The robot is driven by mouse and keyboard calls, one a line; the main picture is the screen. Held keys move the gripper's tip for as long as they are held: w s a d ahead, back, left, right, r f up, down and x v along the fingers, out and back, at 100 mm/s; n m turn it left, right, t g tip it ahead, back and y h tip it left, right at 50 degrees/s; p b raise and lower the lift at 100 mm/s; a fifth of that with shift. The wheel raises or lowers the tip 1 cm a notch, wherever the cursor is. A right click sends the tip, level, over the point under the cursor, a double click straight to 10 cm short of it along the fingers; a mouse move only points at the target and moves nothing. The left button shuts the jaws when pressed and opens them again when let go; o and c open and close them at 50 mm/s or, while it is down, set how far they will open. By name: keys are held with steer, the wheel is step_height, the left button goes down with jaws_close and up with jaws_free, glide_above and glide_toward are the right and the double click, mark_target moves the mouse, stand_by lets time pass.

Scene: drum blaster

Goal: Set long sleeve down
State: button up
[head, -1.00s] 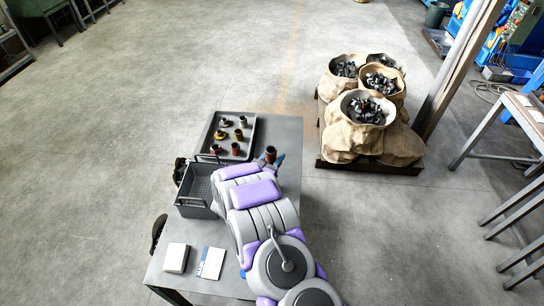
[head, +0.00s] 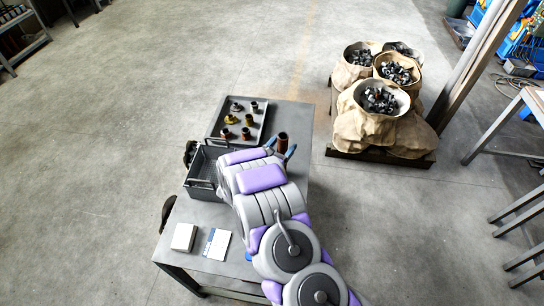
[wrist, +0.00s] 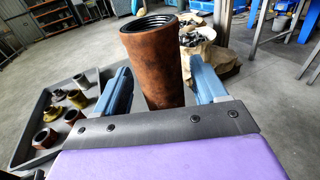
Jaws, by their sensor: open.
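The long sleeve (wrist: 153,65) is a rusty brown, upright tube with a dark threaded opening. In the head view the sleeve (head: 282,141) stands at the right side of the grey table (head: 290,115), just beyond my gripper. My gripper (head: 280,150) is open. In the wrist view its blue fingers (wrist: 162,82) are on either side of the sleeve, with a visible gap at each side. The sleeve's foot is hidden behind the gripper's dark palm edge in the wrist view.
A grey tray (head: 262,132) with several small fittings lies left of the sleeve. A dark crate (head: 200,178) is nearer. A white box (head: 184,236) and a leaflet (head: 217,243) lie at the table's near end. Sacks of metal parts (head: 365,125) stand on a pallet at right.

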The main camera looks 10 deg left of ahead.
steer(key=p+v, duration=0.1)
steer(key=v, duration=0.9)
steer(key=shift+s+p, duration=0.25)
steer(key=shift+p, duration=0.05)
steer(key=shift+a, duration=0.25)
steer(key=shift+s, duration=0.1)
